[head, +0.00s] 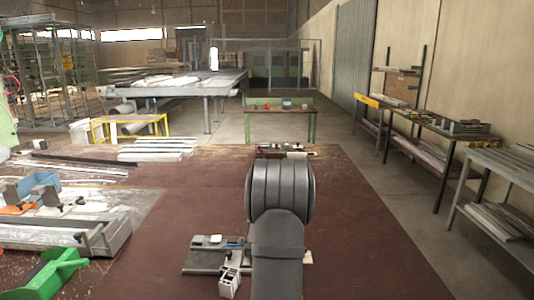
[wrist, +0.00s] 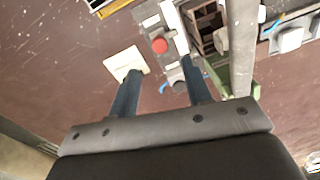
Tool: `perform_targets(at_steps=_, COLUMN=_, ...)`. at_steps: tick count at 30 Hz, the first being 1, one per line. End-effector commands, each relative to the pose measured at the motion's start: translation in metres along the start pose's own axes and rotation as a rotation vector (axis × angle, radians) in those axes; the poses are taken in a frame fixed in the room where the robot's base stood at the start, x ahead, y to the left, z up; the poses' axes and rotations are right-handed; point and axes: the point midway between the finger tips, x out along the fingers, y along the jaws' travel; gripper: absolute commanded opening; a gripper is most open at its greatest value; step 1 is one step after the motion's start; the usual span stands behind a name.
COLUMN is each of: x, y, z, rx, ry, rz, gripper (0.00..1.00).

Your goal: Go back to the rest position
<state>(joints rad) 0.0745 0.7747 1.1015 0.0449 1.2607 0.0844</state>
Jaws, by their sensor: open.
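My gripper (wrist: 160,69) shows in the wrist view with its two blue-grey fingers apart and nothing between their tips. It faces the bench top (wrist: 75,85) and a clamp device with a red button (wrist: 159,45). A pale square plate (wrist: 126,61) lies by the left fingertip. A light grey bar (wrist: 243,45) runs upright in the picture to the right of the fingers. I cannot tell the gap between the right fingertip and the device. In the head view my arm hides the gripper.
On the brown bench (head: 190,220), a grey fixture (head: 208,256) with a small box (head: 229,283) sits left of my arm. White profiles (head: 158,150), a grey tray (head: 60,235) and a green part (head: 52,272) lie at the left.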

Motion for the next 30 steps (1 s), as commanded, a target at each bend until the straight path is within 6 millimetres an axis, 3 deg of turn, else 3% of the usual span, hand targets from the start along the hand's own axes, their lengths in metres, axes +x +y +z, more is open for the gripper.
perform_targets(at_steps=15, x=-0.104, y=0.000, z=0.000, rx=0.001, ry=0.003, rz=0.000, gripper=0.45)
perform_targets(at_steps=18, x=-0.075, y=0.000, z=0.001, rx=0.001, ry=-0.006, rz=0.001, gripper=0.45)
perform_targets(at_steps=30, x=0.006, y=0.000, z=0.001, rx=0.000, ry=-0.004, rz=0.000, gripper=0.45)
